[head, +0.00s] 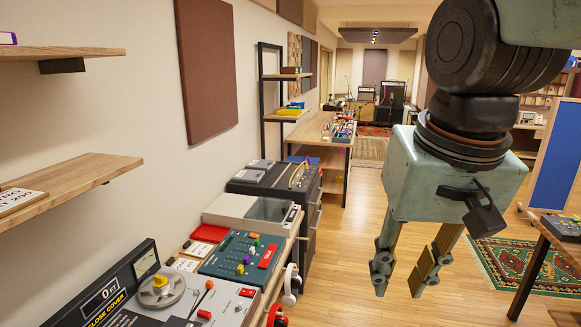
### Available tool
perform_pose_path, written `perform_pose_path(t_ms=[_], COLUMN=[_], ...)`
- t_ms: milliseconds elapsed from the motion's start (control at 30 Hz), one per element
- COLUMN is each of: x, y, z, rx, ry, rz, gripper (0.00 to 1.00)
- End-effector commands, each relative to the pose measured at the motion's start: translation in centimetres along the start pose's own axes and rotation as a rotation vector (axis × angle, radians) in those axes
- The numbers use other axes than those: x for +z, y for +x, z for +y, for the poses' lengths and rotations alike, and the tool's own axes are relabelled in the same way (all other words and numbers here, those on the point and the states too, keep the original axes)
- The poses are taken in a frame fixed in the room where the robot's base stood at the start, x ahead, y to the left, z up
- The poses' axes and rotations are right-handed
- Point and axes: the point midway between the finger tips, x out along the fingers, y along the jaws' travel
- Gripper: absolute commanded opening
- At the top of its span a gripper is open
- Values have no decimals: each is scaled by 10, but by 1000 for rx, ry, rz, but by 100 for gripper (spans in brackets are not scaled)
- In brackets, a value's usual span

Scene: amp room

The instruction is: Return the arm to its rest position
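My arm comes in from the upper right of the head view and hangs down. My gripper (400,285) is at its lower end, a worn pale green housing with two jointed metal fingers pointing down. The fingers stand apart with a clear gap between them and nothing in it. It is over open wooden floor, to the right of the equipment bench and touching nothing that I can see.
A bench at lower left holds a teal mixer (240,256), a tape reel machine (162,288) and a record player (252,213). Headphones (291,284) hang on its edge. Wall shelves (70,185) are at left. A table edge (556,240) and rug (515,262) are at right.

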Motion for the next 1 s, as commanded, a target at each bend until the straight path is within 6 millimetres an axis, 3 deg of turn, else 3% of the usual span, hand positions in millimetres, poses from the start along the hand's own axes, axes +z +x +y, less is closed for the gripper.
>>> perform_pose_path(t_ms=[700,1000], x=[100,119], y=[-8,-6], z=[47,53], rx=[10,14], ry=[-65,-80], rz=[82,96], gripper=[25,25])
